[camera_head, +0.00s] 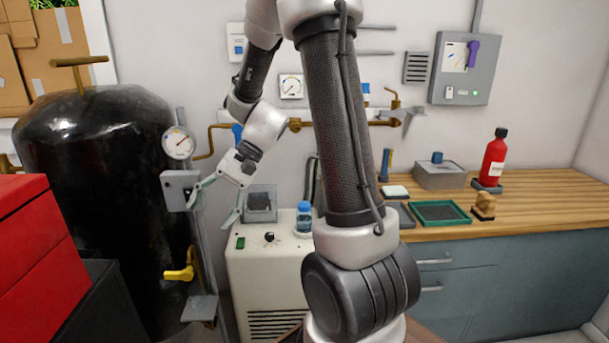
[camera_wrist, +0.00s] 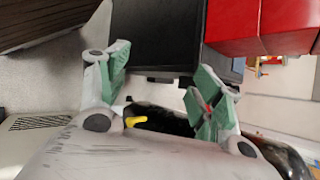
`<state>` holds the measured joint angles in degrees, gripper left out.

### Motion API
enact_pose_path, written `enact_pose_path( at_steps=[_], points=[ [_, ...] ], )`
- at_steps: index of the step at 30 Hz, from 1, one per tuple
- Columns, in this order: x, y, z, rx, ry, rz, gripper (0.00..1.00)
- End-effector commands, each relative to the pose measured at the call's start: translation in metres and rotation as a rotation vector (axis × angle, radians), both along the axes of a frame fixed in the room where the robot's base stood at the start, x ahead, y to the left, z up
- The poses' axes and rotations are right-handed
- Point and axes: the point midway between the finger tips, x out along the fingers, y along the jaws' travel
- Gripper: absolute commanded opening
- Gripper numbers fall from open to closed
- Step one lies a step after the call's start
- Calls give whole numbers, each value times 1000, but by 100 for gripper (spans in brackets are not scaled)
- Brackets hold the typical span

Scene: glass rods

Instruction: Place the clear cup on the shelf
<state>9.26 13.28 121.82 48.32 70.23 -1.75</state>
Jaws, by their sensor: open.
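My gripper (camera_head: 214,204) is open and empty, its two green fingers spread apart beside the black tank. It also shows open in the wrist view (camera_wrist: 160,78), with nothing between the fingers. I cannot clearly make out a clear cup in either view. A grey, box-like container (camera_head: 261,206) stands on the white cabinet (camera_head: 270,258), to the right of my gripper. A small grey ledge (camera_head: 200,307) sits low on the post beside the tank; I cannot tell if it is the shelf.
A black tank (camera_head: 90,150) and red box (camera_head: 35,255) stand left. A blue-capped bottle (camera_head: 304,218) is on the cabinet. The wooden counter (camera_head: 540,205) holds a green tray (camera_head: 440,213) and red bottle (camera_head: 494,160). A yellow handle (camera_head: 180,273) juts out below my gripper.

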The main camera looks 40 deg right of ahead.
Motion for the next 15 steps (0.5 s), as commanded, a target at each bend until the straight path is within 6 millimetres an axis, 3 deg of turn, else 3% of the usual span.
enact_pose_path(
  at_steps=[1, 6, 12, 15],
  points=[
    [-19, -7, 16, -68, -58, 48, 66],
    [-77, -43, 51, -322, -249, 203, 66],
    [-129, -91, 81, -613, -485, 343, 66],
    [-145, -110, 91, -728, -580, 387, 66]
  ],
)
